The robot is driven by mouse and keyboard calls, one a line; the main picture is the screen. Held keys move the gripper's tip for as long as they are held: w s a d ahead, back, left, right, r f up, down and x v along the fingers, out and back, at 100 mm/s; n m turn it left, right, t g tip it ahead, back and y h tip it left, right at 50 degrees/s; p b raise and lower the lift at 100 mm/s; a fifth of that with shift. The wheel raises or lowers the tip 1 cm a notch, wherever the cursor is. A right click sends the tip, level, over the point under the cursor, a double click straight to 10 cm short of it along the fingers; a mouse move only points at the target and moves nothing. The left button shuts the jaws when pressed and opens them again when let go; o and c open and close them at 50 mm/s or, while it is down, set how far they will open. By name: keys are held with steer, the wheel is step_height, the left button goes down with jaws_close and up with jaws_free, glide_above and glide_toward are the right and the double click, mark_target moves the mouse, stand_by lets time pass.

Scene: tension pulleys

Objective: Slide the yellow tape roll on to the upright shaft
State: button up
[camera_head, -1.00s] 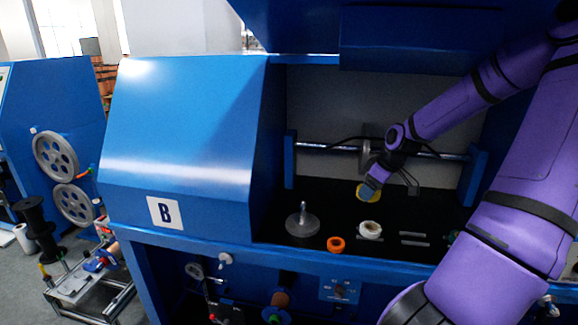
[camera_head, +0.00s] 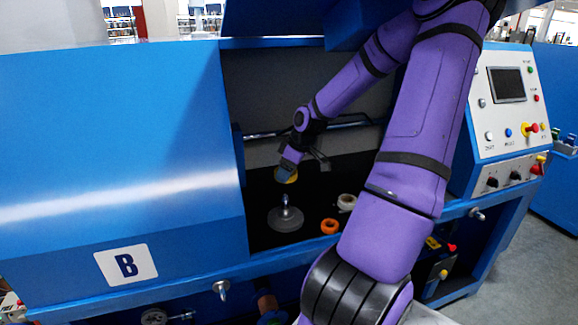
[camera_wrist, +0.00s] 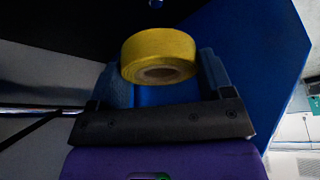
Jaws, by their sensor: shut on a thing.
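The yellow tape roll (camera_wrist: 158,52) sits between the two fingers of my gripper (camera_wrist: 160,75) in the wrist view, with its hole partly showing. In the head view my gripper (camera_head: 288,165) is shut on the yellow roll (camera_head: 287,176), of which only a part shows. The upright shaft (camera_head: 285,201) rises from a round grey base (camera_head: 286,219) on the dark floor of the blue machine's bay. The roll is held above the shaft top, apart from it. How well they line up in depth I cannot tell.
An orange roll (camera_head: 329,226) and a white roll (camera_head: 346,202) lie to the right of the shaft base. A metal bar (camera_head: 345,126) crosses the back of the bay. The blue housing (camera_head: 120,150) walls the bay on the left.

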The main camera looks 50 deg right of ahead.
mark_target(286, 195)
steer(key=shift+w+a+f, duration=0.1)
steer(key=shift+a+f, duration=0.05)
steer(key=shift+f, duration=2.6)
steer(key=shift+f, duration=0.45)
steer(key=shift+f, duration=1.25)
steer(key=shift+f, duration=0.2)
steer(key=shift+f, duration=1.3)
steer(key=shift+f, duration=0.4)
steer(key=shift+f, duration=0.5)
